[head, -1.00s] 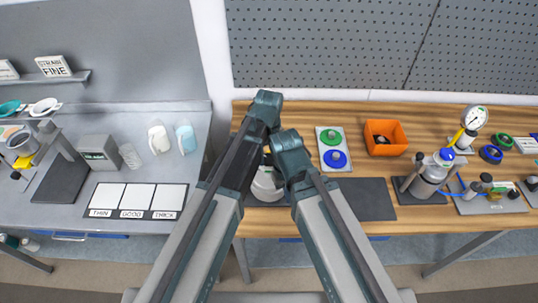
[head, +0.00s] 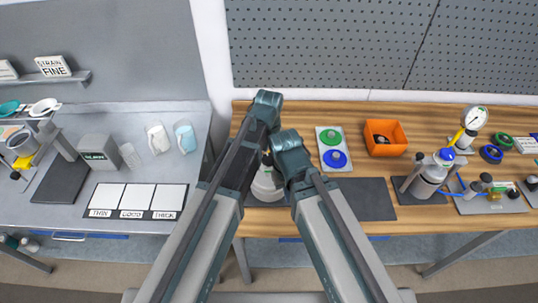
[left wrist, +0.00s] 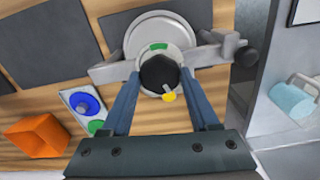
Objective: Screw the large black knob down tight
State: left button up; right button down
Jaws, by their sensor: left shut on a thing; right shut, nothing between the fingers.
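The large black knob (left wrist: 159,73) sits in the middle of the left wrist view, on top of a pale round drum (left wrist: 150,32) with a grey clamp bar across it. My left gripper (left wrist: 160,84) has its two blue fingers on either side of the knob and is shut on it. A yellow tab (left wrist: 169,97) and a green mark (left wrist: 157,46) show beside the knob. In the head view the drum (head: 266,190) is partly hidden between my arms. My right gripper (head: 297,180) is shut and empty close to the drum's right; its fingertips are mostly hidden.
A tray (head: 322,134) with green and blue round pieces and an orange bin (head: 385,138) stand right of the drum. A gauge apparatus (head: 430,178) stands farther right. A dark mat (head: 368,198) is clear. A grey bench (head: 60,215) lies left, across a gap.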

pick_arm(q)
jog(key=m, duration=1.2)
jog(key=shift+m, duration=0.4)
jog(key=m, duration=1.3)
jog(key=o, duration=1.4)
jog(key=shift+s, duration=0.1)
jog(key=shift+r, duration=0.1)
